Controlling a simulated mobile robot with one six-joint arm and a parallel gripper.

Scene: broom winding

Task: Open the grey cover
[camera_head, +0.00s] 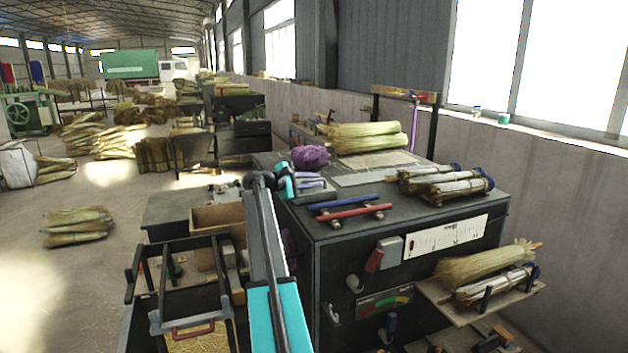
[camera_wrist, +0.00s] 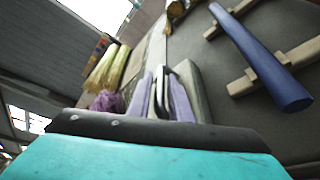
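A flat grey plate (camera_head: 372,177) lies on the dark machine top, between the straw bundles and the tied brooms. A small light grey box (camera_head: 389,251) sits on the machine's front face, beside a red-handled lever. I cannot tell for sure which of these is the grey cover. My gripper (camera_head: 318,186) is above the near left part of the machine top, left of the plate and well above the box. The grey box is not seen in the wrist view.
A blue bar (camera_head: 343,202) and a red bar (camera_head: 353,212) lie on wooden supports close to my gripper. A purple bundle (camera_head: 310,157) is just behind it. Tied brooms (camera_head: 447,187) lie at the right. A side shelf (camera_head: 470,312) holds more brooms.

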